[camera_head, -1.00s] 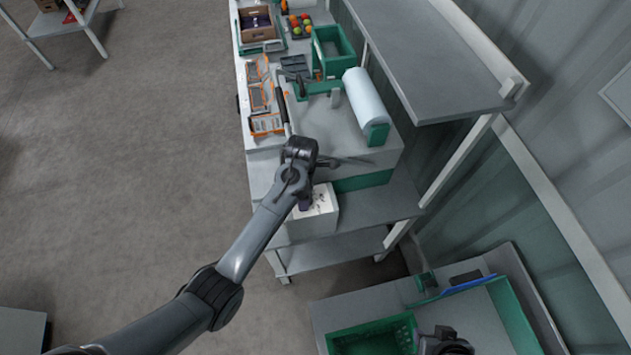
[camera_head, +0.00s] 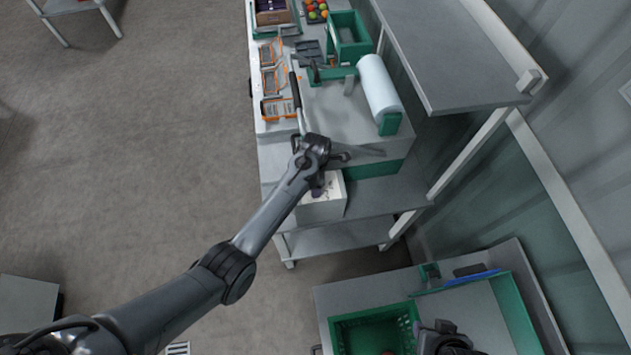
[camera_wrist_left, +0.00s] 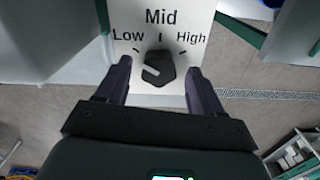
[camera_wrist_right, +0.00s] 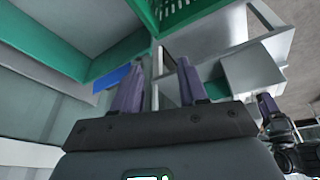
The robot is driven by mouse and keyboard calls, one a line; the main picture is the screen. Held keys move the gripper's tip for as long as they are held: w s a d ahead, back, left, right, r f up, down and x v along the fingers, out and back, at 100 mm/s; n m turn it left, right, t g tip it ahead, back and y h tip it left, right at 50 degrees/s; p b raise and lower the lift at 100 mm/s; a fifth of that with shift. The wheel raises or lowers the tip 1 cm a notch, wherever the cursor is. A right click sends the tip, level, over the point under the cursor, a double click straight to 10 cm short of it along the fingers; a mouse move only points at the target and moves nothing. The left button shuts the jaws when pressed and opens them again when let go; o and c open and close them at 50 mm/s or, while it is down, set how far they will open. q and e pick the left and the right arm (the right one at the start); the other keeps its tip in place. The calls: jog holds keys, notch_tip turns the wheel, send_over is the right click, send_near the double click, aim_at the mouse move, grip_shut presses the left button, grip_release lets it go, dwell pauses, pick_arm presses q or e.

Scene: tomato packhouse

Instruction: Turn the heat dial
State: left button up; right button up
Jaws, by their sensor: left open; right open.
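The heat dial (camera_wrist_left: 159,70) is a black knob on a white panel (camera_wrist_left: 178,22) marked Low, Mid and High. A pale mark on the knob lies on its left side, toward Low. My left gripper (camera_wrist_left: 160,80) is open, with one finger on each side of the knob; whether either finger touches it I cannot tell. My right gripper (camera_wrist_right: 160,85) is open and empty, away from the dial.
Orange-edged trays (camera_head: 272,80) and a green crate (camera_head: 350,38) lie farther along. A shelf (camera_head: 450,45) overhangs on the right. Another green crate (camera_head: 345,325) stands near my right gripper.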

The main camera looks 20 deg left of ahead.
pick_arm(q)
jog(key=shift+f, duration=0.35)
jog(key=c, duration=1)
jog(key=shift+c, duration=0.2)
